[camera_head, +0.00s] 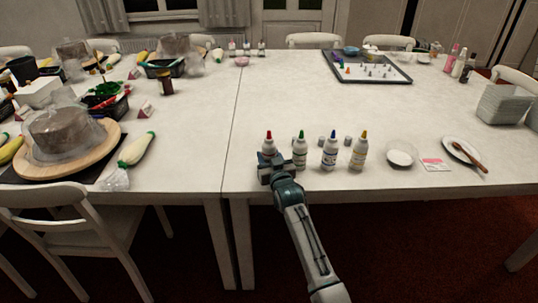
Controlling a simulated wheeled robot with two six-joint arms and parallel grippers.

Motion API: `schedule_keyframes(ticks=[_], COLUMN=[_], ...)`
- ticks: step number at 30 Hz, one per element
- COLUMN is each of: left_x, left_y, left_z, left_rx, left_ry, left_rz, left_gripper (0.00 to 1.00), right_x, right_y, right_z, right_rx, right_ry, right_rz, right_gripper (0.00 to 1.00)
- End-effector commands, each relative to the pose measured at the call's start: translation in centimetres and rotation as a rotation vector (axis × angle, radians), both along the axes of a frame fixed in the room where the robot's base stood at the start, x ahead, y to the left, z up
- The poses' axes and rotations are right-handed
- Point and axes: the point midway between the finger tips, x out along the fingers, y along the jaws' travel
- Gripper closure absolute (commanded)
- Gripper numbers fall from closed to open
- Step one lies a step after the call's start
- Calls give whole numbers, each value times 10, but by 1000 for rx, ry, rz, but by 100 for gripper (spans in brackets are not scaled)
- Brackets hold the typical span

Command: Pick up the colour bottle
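Several white colour bottles with coloured tips stand upright in a row near the table's front edge. They are a red-tipped bottle (268,144), a green-tipped bottle (300,152), a blue-tipped bottle (329,154) and a yellow-tipped bottle (359,154). My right gripper (271,160) is at the red-tipped bottle and hides its lower part. It is also close beside the green-tipped bottle. I cannot tell whether its fingers are open or closed on the red-tipped bottle. My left gripper is not in view.
A white bowl (401,154) and a plate with a brown utensil (462,150) are to the right. A covered cake (65,135) on a wooden turntable and a piping bag (136,149) are left. The table's middle is clear.

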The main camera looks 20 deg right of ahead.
Motion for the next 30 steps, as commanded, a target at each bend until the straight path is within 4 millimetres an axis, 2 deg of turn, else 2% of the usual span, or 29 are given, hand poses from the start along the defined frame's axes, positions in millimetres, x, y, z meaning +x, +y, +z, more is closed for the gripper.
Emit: schedule_keyframes(ticks=[13, 19, 23, 30], left_x=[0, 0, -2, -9], left_y=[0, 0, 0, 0], left_z=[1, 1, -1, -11], left_rx=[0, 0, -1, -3], left_ry=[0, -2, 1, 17], left_rz=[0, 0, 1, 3], left_gripper=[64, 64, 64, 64], right_x=[-1, -13, -32, -86], right_y=[0, 0, 1, 1], right_z=[2, 13, 24, 52], right_rx=[0, 0, 1, 2], right_ry=[-1, -2, -2, -3], right_rz=[0, 0, 0, 0], right_gripper=[67, 67, 67, 67])
